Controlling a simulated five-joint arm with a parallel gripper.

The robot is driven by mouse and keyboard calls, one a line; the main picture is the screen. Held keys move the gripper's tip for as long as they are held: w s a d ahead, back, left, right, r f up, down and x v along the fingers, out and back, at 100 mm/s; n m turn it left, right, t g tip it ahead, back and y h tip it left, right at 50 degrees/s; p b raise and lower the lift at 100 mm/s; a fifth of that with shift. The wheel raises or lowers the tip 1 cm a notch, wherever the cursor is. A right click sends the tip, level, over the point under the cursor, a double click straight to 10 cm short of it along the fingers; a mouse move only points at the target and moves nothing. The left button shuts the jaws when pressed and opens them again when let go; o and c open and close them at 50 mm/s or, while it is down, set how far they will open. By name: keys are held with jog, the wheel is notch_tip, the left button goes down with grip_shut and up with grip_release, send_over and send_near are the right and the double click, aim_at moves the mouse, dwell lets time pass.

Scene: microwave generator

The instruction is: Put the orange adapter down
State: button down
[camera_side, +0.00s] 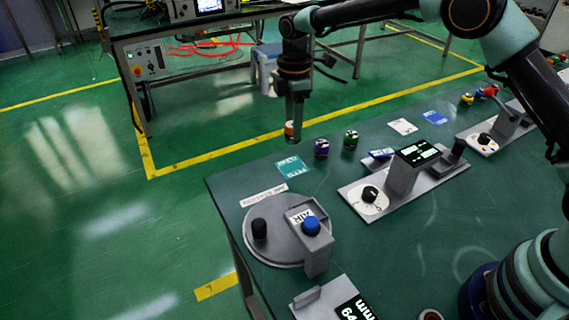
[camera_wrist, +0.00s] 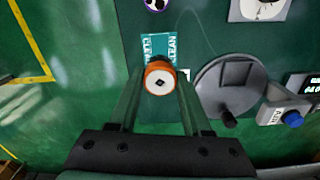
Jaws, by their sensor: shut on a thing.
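The orange adapter (camera_wrist: 160,79) is between the fingertips of my gripper (camera_wrist: 159,86). In the side view the adapter (camera_side: 289,129) shows as a small orange and white piece at the lower end of my gripper (camera_side: 291,122). My gripper is shut on it. In the wrist view the adapter overlaps a teal card marked CLEAN (camera_wrist: 158,48). The card (camera_side: 292,166) lies on the green table near its far left corner. In the side view the adapter appears above the card; the exact gap is hard to tell.
A purple adapter (camera_side: 321,148) and a green adapter (camera_side: 350,139) stand right of the card. A round grey fixture with a blue button (camera_side: 311,226) stands nearer the camera. A grey dial unit (camera_side: 400,178) stands to the right. The table edge is close left of the card.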

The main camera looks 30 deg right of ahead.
jog(key=shift+f, duration=4.25)
jog(key=shift+f, duration=0.15)
jog(key=shift+c, duration=1.7)
grip_release()
